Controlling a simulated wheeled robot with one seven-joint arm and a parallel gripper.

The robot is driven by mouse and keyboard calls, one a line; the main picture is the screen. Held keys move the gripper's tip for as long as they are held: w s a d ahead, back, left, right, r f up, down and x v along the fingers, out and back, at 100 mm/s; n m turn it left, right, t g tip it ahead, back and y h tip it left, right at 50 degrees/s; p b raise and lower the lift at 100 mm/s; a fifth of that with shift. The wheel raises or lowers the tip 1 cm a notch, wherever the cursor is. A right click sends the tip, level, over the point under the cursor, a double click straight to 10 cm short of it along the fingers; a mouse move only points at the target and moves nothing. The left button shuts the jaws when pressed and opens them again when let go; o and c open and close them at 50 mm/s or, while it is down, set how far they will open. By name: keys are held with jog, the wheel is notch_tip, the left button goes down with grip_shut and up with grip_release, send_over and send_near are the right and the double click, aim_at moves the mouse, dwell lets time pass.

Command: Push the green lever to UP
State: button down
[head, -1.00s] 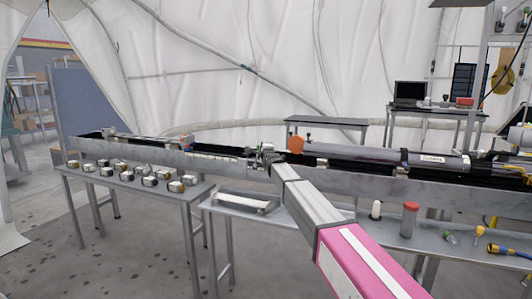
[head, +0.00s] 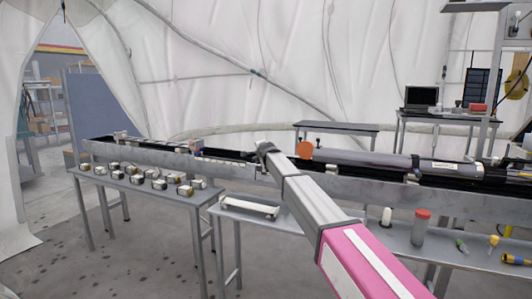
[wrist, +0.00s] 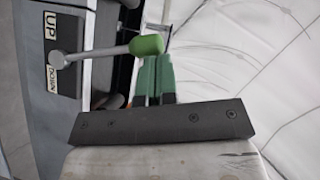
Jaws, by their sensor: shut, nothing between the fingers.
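In the wrist view, the lever's green knob (wrist: 147,45) caps a pale rod that runs left to a pivot beside a dark panel. A label on that panel reads UP (wrist: 41,31) towards the top of the picture and DOWN (wrist: 50,77) below it; the rod's base is between the two words. My gripper (wrist: 157,62) has its green fingers together with nothing between them. Its tips are right by the knob, just below and right of it; I cannot tell whether they touch. In the head view my gripper (head: 262,148) is over the long trough, and the lever cannot be made out.
The long metal trough (head: 340,188) crosses the head view. A table (head: 150,190) with several small metal blocks stands at left. A red-capped jar (head: 420,227) and other small things stand on the nearer right table. A laptop (head: 420,97) is behind. Floor at left is clear.

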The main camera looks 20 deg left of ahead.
jog(key=shift+w+a+f+n+g+h, duration=0.1)
jog(key=shift+a+f+n+g+h, duration=0.15)
jog(key=shift+a+n+h, duration=0.45)
jog(key=shift+w+a+f+n+g+h, duration=0.1)
jog(key=shift+a+n+g+h, duration=0.25)
jog(key=shift+a, duration=0.65)
jog(key=w+d+r+v, duration=0.1)
jog(key=d+v, duration=0.1)
jog(key=v, duration=1.1)
jog(key=shift+w+d, duration=0.2)
jog(key=shift+s, duration=0.1)
